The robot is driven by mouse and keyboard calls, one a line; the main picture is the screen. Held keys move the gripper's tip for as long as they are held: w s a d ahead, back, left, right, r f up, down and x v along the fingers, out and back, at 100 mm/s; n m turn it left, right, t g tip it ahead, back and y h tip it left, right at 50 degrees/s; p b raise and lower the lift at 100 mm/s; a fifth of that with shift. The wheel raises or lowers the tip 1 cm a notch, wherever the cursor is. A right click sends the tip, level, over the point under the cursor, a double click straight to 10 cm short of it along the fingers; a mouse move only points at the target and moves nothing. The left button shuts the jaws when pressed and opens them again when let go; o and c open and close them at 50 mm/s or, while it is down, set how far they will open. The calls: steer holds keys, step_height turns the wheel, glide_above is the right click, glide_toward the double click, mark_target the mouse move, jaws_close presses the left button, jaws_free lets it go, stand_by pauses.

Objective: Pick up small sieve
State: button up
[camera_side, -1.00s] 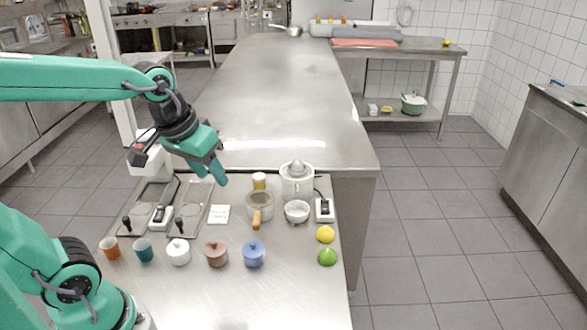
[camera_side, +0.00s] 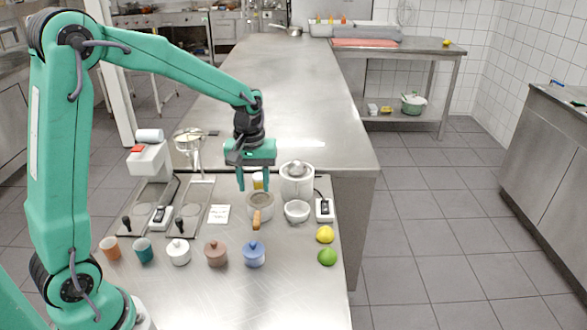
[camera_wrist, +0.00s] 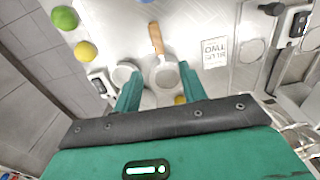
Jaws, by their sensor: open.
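The small sieve (camera_side: 260,199) is a round, pale-rimmed bowl with a short wooden handle pointing toward the front of the steel counter. In the wrist view the sieve (camera_wrist: 166,76) lies between and just beyond my fingertips, its handle pointing up the picture. My gripper (camera_side: 253,187) is open and empty, pointing down at the sieve's back edge; its fingers also show in the wrist view (camera_wrist: 159,76). I cannot tell whether a finger touches the sieve. The fingers hide part of what stands behind it.
A white juicer (camera_side: 297,180) and a small white bowl (camera_side: 297,211) stand close on the right. A yellow cup (camera_side: 258,181) is right behind the fingers. A blue lidded pot (camera_side: 254,254) is in front, a note card (camera_side: 219,214) left, a lemon (camera_side: 325,234) and lime (camera_side: 327,257) right.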

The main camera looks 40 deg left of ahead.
mark_target(257, 212)
steer(key=shift+w+a+f, duration=0.1)
steer(key=shift+w+f, duration=0.15)
steer(key=shift+f, duration=0.15)
steer(key=shift+f, duration=1.3)
steer(key=shift+f, duration=0.1)
steer(key=shift+f, duration=2.5)
jaws_close()
